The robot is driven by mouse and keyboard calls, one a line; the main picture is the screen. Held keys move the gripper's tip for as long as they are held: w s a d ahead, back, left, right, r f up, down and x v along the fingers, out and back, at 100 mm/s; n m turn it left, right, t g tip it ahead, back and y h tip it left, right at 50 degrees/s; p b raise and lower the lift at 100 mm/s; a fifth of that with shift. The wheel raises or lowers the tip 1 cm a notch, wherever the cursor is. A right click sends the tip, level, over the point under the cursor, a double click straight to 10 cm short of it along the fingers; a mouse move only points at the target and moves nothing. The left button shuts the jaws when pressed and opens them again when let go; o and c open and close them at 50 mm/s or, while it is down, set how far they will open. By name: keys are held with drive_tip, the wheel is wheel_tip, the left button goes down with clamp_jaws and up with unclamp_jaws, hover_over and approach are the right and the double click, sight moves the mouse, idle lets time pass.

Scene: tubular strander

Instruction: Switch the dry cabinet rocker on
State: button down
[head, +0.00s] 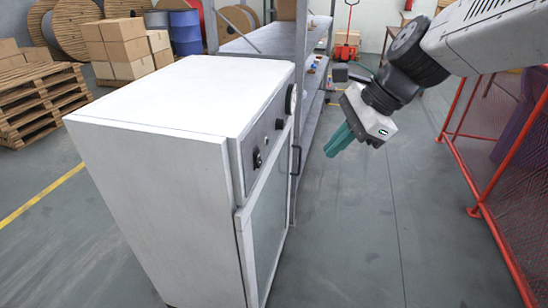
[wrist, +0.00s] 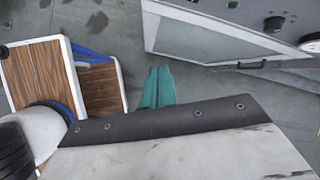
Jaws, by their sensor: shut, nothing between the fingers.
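The dry cabinet (head: 150,140) is a white box in the head view, with a control panel on its right-facing front. The panel carries a dark control (head: 257,158), a second small dark control (head: 279,123) and a round dial (head: 292,99). I cannot tell for sure which dark control is the rocker, or its position. In the wrist view the cabinet front (wrist: 205,38) is at the upper right, with a dark round control (wrist: 273,24) on its panel. My gripper (head: 336,148), with teal fingers, is shut and empty, in front of the cabinet and apart from it. Its fingers (wrist: 158,75) point down.
A dark door handle (head: 296,160) stands out from the cabinet front. A metal shelf rack (head: 265,46) stands behind the cabinet. A red-framed mesh fence (head: 480,205) is at the right. The grey floor (head: 350,240) between is clear.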

sight(258, 159)
drive_tip(key=w+a+f+m+y, duration=0.1)
drive_tip(key=w+a+f+m, duration=0.4)
drive_tip(key=w+a+f, duration=0.4)
drive_tip(key=shift+a+f+t, duration=0.15)
drive_tip(key=shift+a+t, duration=0.15)
drive_tip(key=shift+a, duration=1.05)
